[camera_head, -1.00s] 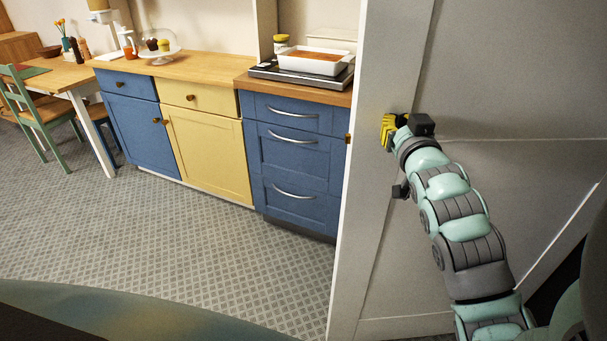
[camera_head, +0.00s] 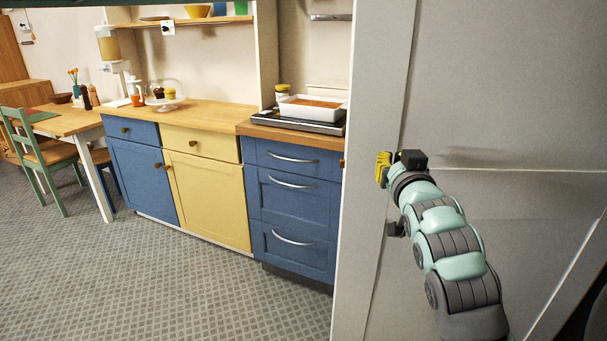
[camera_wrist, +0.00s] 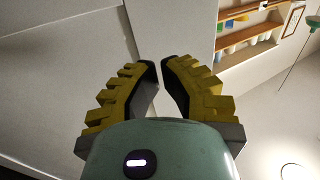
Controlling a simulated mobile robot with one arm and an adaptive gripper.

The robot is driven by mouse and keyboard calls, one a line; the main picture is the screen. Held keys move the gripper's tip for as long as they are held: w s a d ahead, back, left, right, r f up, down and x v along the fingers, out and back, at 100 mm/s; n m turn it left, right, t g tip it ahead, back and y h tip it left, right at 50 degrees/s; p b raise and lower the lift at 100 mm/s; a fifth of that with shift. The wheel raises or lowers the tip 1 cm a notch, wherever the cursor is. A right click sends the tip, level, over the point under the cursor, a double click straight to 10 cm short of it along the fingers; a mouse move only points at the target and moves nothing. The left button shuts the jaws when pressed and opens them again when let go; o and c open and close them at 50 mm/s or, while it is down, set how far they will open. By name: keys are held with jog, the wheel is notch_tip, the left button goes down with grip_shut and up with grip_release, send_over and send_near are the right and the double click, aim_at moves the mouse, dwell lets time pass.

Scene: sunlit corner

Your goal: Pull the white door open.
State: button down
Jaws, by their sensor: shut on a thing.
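The white door (camera_head: 490,110) fills the right side of the head view, its near vertical edge running beside the blue drawers. My gripper (camera_head: 383,168), with yellow finger pads, is against the door face near that edge. It is shut on the door's handle, which the fingers hide almost entirely. In the wrist view my gripper (camera_wrist: 161,75) shows its two yellow-padded fingers with the tips close together, and the pale door (camera_wrist: 60,70) spreads out at the left. How far the door stands from its frame cannot be told.
Left of the door are blue drawers (camera_head: 292,205) and a yellow cabinet (camera_head: 208,198) under a wooden counter. A table and green chair (camera_head: 45,165) stand at far left. The patterned floor (camera_head: 190,290) before the cabinets is clear.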

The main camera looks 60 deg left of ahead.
jog(key=p+v, duration=0.4)
jog(key=v, duration=0.7)
jog(key=shift+s+p, duration=0.3)
jog(key=shift+p, duration=0.1)
jog(key=shift+d+f, duration=0.1)
jog(key=shift+d, duration=0.05)
